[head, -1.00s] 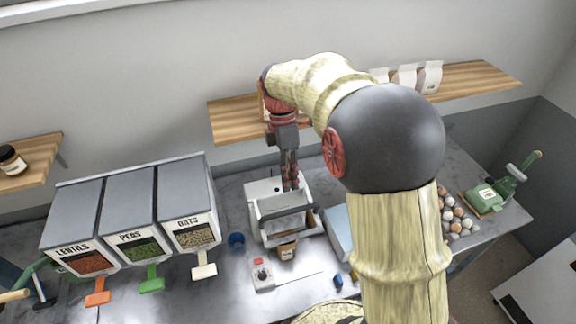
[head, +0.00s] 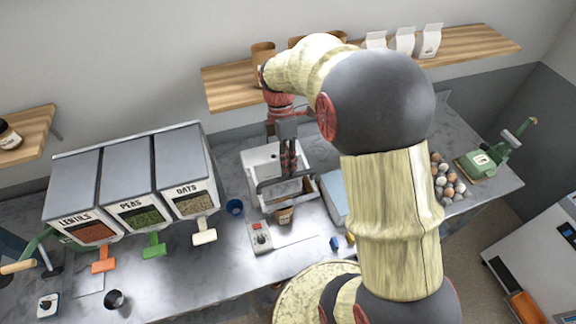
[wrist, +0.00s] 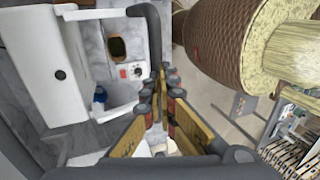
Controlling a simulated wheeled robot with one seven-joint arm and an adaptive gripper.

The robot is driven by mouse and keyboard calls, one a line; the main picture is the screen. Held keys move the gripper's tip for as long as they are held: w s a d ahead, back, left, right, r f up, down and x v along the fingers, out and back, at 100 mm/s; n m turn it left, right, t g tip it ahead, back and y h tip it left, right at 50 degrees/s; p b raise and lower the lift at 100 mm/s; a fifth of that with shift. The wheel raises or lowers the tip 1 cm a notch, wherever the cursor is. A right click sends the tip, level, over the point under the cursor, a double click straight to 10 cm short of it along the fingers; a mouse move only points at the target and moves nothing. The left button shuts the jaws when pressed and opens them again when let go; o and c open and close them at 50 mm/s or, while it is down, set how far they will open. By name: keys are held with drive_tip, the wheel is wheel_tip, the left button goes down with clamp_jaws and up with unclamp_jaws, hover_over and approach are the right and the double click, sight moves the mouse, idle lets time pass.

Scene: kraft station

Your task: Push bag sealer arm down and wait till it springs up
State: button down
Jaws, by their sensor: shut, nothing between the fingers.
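My gripper (head: 289,172) points down over the machine, at the arm's bar; contact cannot be told. In the wrist view the white body (wrist: 55,60) fills the left, and the curved dark bar (wrist: 153,35) runs down toward my gripper (wrist: 160,112). The fingers are closed together and hold nothing. My arm hides part of the counter to the right.
A control box with a knob and red button (head: 261,238) lies in front. A blue cup (head: 235,207) and the dispensers (head: 130,180) stand to the left. A wooden shelf (head: 225,88) is behind.

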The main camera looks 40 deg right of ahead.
drive_tip(key=shift+s+a+f+t+b, duration=0.1)
drive_tip(key=shift+s+f+t+b, duration=0.25)
drive_tip(key=shift+b, duration=0.2)
drive_tip(key=shift+s, duration=0.1)
drive_tip(key=s+f+t+h+b, duration=0.1)
drive_tip(key=f+t+b, duration=0.4)
drive_tip(key=f+b, duration=0.5)
drive_tip(key=s+a+f+t+h+b, duration=0.1)
drive_tip(key=f+t+b, duration=0.5)
drive_tip(key=b, duration=2)
wheel_tip(320, 180, down, 5)
drive_tip(key=shift+s+a+h+b, duration=0.15)
drive_tip(key=shift+s+h+b, duration=0.2)
drive_tip(key=shift+s+h, duration=0.65)
drive_tip(key=shift+s, duration=0.2)
